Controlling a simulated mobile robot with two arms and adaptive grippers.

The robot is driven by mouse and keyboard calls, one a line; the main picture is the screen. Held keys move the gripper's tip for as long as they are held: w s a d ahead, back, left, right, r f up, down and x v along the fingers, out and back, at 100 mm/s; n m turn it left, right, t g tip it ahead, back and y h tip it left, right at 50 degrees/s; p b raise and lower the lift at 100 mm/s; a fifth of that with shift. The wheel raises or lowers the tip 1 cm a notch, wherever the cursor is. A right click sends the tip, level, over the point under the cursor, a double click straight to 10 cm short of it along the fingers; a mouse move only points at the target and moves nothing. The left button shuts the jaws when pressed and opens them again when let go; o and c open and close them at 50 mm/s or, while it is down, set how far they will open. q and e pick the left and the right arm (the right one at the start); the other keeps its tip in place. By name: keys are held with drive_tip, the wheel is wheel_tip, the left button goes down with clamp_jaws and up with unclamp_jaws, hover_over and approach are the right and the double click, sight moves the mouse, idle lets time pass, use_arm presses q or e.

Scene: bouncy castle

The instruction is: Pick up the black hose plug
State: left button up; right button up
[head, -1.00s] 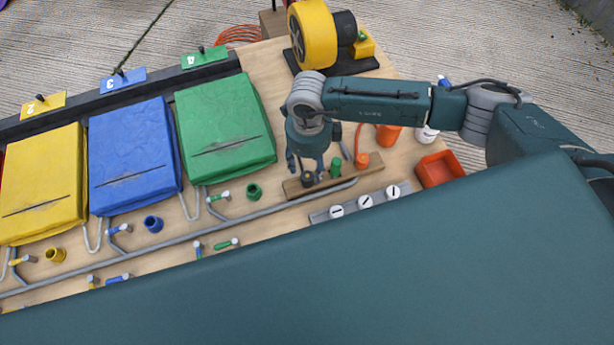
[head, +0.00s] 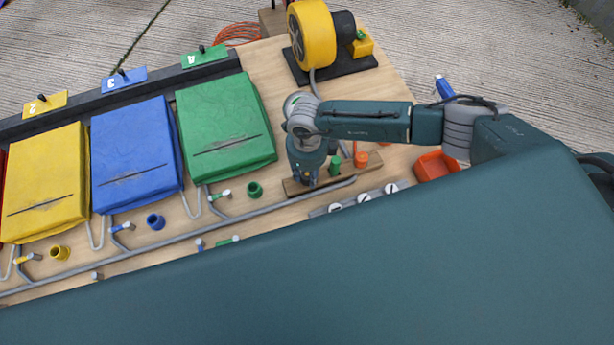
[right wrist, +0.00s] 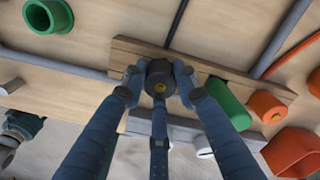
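The black hose plug (right wrist: 159,77) stands in a wooden bar (right wrist: 210,72) in the right wrist view, a small brass-coloured spot at its middle. My right gripper (right wrist: 158,82) points down at it, with one finger on each side and a third finger below in the picture. The fingers are spread around the plug; whether any fingertip touches it I cannot tell. In the head view my right gripper (head: 306,184) is over the left end of the wooden bar (head: 326,182) and hides the plug. My left gripper is in neither current view.
A green plug (head: 335,166) and an orange one (head: 361,159) stand close on the right along the bar. A grey pipe (head: 250,211) runs in front.

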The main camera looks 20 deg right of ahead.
drive_tip(key=c, duration=0.4)
drive_tip(key=shift+r, duration=0.1)
